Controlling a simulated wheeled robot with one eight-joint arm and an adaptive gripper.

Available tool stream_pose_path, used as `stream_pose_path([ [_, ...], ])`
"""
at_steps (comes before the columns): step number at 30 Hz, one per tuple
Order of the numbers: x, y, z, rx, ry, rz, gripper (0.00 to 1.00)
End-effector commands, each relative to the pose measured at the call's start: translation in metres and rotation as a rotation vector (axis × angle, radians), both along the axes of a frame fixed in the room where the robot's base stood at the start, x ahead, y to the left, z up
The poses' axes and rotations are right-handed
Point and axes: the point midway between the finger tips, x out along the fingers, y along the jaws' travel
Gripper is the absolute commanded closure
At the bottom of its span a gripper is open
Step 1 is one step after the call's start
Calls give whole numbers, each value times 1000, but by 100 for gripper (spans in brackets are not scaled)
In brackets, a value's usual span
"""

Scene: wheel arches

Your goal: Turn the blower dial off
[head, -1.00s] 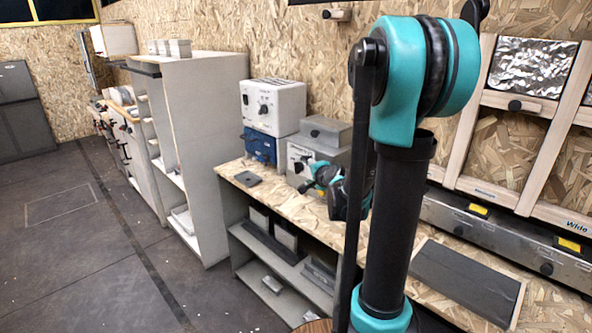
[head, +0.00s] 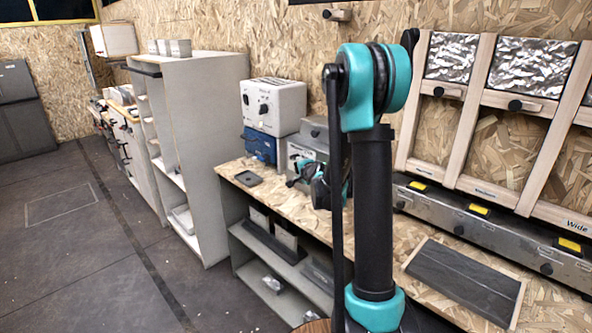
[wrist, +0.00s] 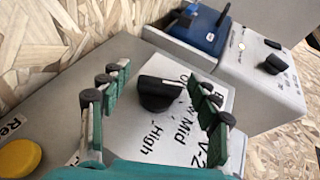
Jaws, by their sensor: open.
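The blower dial (wrist: 160,93) is a black bar-shaped knob on a pale panel in the wrist view. Printed words beside it include "Mid" and "High"; other labels are partly covered. My gripper (wrist: 157,86) is open, with its green, black-tipped fingers on either side of the dial. I see no clear contact between fingers and knob. In the head view my gripper (head: 303,174) is small, in front of the grey blower box (head: 302,150) on the bench. My arm hides part of that box, and the dial cannot be made out there.
A yellow button (wrist: 20,157) is on a grey surface at lower left in the wrist view. A blue box (head: 260,146) and a white unit with a knob (head: 272,106) stand just left of the blower box. A small dark tray (head: 247,178) lies on the bench (head: 280,195).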

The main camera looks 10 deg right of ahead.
Motion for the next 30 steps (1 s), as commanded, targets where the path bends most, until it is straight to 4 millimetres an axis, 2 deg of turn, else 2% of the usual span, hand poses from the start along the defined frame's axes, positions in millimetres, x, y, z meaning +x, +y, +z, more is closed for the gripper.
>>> stream_pose_path([
  [7,0,0,0,0,0,0,38],
  [8,0,0,0,0,0,0,40],
  [18,0,0,0,0,0,0,83],
  [20,0,0,0,0,0,0,88],
  [30,0,1,0,-37,50,1,89],
])
